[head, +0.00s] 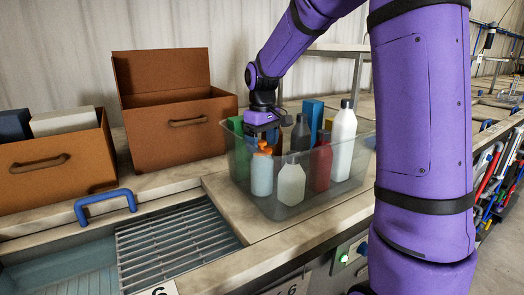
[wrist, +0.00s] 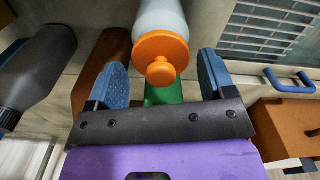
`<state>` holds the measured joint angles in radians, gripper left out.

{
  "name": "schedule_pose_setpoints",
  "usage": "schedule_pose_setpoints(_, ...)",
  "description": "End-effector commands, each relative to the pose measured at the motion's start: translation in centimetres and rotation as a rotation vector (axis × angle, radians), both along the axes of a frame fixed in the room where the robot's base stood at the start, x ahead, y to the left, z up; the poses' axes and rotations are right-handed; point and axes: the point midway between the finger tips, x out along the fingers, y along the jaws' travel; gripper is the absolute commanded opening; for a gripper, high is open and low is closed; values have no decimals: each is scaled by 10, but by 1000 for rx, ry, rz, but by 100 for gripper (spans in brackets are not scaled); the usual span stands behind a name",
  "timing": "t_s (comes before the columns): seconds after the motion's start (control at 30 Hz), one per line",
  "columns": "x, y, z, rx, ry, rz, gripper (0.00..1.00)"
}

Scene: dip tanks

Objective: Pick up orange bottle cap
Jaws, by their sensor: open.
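The orange bottle cap (head: 263,148) tops a pale grey bottle (head: 262,175) that stands upright in a clear plastic bin (head: 282,208). In the wrist view the cap (wrist: 161,55) shows as a wide orange disc with a small knob, and the bottle (wrist: 159,15) extends beyond it. My gripper (head: 264,134) is over the bin, right at the cap. In the wrist view my gripper (wrist: 167,72) is open, with one blue finger pad on each side of the cap. Gaps show between the cap and both pads. The fingertips are partly hidden in the head view.
Close by in the bin are a white bottle (head: 343,145), a dark red bottle (head: 322,165), a translucent bottle (head: 291,184) and a green item (head: 236,130). Brown boxes (head: 168,130) stand left. A slatted tank grate (head: 175,245) lies front left.

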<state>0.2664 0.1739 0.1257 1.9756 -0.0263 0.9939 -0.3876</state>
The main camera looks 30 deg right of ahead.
Motion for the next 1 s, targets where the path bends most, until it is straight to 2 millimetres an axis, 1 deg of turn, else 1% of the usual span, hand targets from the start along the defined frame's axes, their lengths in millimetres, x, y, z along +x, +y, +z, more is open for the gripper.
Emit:
schedule_pose_setpoints(0.03,0,0,-5,0,2,0,76)
schedule_pose_setpoints(0.13,0,0,-11,0,0,0,76)
schedule_pose_setpoints(0.37,0,0,-12,0,0,0,76)
schedule_pose_setpoints(0.47,0,0,-12,0,-1,-1,55)
schedule_pose_setpoints(0.5,0,0,-12,0,-1,-1,46)
schedule_pose_setpoints(0.53,0,0,-12,0,-1,-1,40)
schedule_pose_setpoints(0.87,0,0,-11,0,-1,-1,40)
schedule_pose_setpoints(1.0,0,0,-1,0,-3,-1,40)
